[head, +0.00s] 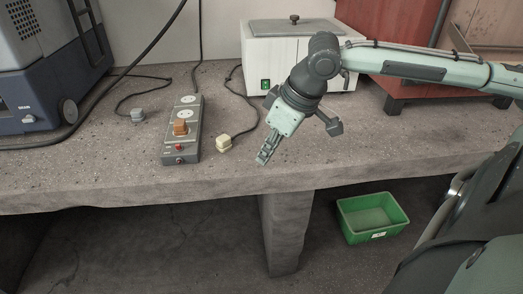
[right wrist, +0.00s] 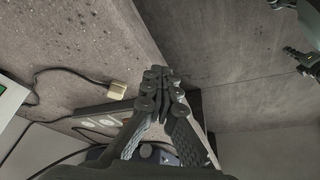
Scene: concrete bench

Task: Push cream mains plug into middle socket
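The cream mains plug (head: 224,143) lies on the bench at the end of its dark cord, right of the dark socket strip (head: 167,154). It also shows in the right wrist view (right wrist: 117,90). The strip's middle socket (head: 184,113) is empty, between an empty far socket (head: 188,99) and a brown plug (head: 180,128) in the near one. My right gripper (head: 263,160) is right of the cream plug, apart from it. Its fingers (right wrist: 157,76) look closed together with nothing between them. What looks like part of my left gripper (right wrist: 303,62) shows at the right edge, its fingers unclear.
A grey plug (head: 137,114) lies left of the strip. A white box (head: 285,50) with a green switch stands behind, and a blue-grey machine (head: 45,90) at left. A green crate (head: 347,223) is on the floor. The bench front near the right gripper is clear.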

